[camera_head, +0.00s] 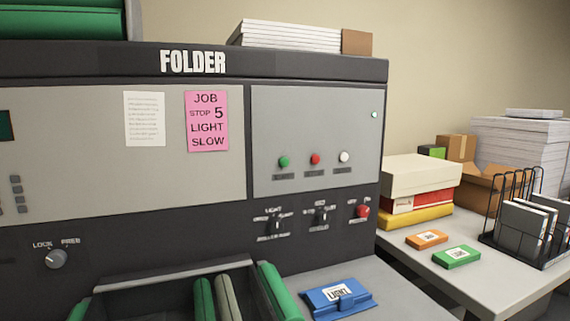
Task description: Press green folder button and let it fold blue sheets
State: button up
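The folder machine (60,70) fills the left and middle of the head view, with the word FOLDER on its top band. A green button (284,161) sits on its light grey panel, left of a red button (315,159) and a white button (344,157). A blue object labelled LIGHT (338,297) lies on the grey ledge at the lower front; I cannot tell whether it is the blue sheets. Green rollers (278,291) show in the opening at the bottom. My gripper is not in view.
A pink note (207,121) reads JOB, STOP 5, LIGHT, SLOW. Below the panel are two switches (276,224) and a larger red knob (362,211). A side table (480,283) at right holds boxes, orange and green labelled blocks and a wire rack (525,225).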

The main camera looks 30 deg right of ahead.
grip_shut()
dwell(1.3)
